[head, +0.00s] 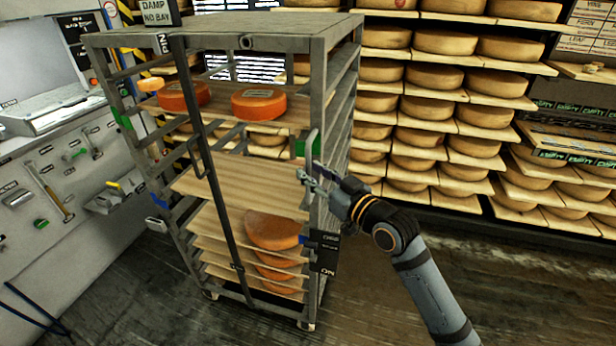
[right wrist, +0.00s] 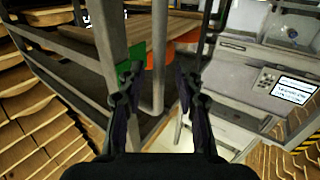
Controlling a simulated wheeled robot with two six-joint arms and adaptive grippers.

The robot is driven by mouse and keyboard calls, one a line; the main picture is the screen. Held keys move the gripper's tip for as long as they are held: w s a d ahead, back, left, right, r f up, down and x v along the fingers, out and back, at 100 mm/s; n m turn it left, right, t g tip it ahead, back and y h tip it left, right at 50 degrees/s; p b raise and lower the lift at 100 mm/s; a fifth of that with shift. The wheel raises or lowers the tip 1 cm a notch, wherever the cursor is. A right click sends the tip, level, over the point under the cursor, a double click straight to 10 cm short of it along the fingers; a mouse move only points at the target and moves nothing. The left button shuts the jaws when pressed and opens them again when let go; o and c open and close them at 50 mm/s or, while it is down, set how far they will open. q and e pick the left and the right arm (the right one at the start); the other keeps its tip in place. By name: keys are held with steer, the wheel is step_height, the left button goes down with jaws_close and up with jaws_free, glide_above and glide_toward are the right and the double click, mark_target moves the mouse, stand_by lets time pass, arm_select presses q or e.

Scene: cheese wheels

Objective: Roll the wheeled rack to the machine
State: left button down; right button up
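The grey wheeled rack (head: 318,90) stands upright on the floor in the middle of the head view. It carries red-orange cheese wheels (head: 259,105) on an upper board and several orange ones on lower boards. My right gripper (head: 308,178) is at its right front post, by the vertical handle bar (head: 312,145). In the right wrist view my right gripper (right wrist: 158,75) is open, with a finger on each side of the bar (right wrist: 159,50); contact is unclear. My left gripper is not in view. A pale machine with a small panel (right wrist: 268,79) shows in the right wrist view.
Shelves full of cheese wheels (head: 435,77) line the back and right. A tool panel (head: 60,175) and bench (head: 50,112) stand close on the left. Dark floor (head: 400,270) is clear to the rack's right. A black tag (head: 325,252) hangs low on the rack.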

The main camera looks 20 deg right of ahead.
steer(key=shift+x, duration=1.15)
steer(key=shift+d, duration=0.1)
jaws_close()
steer(key=shift+f, duration=0.1)
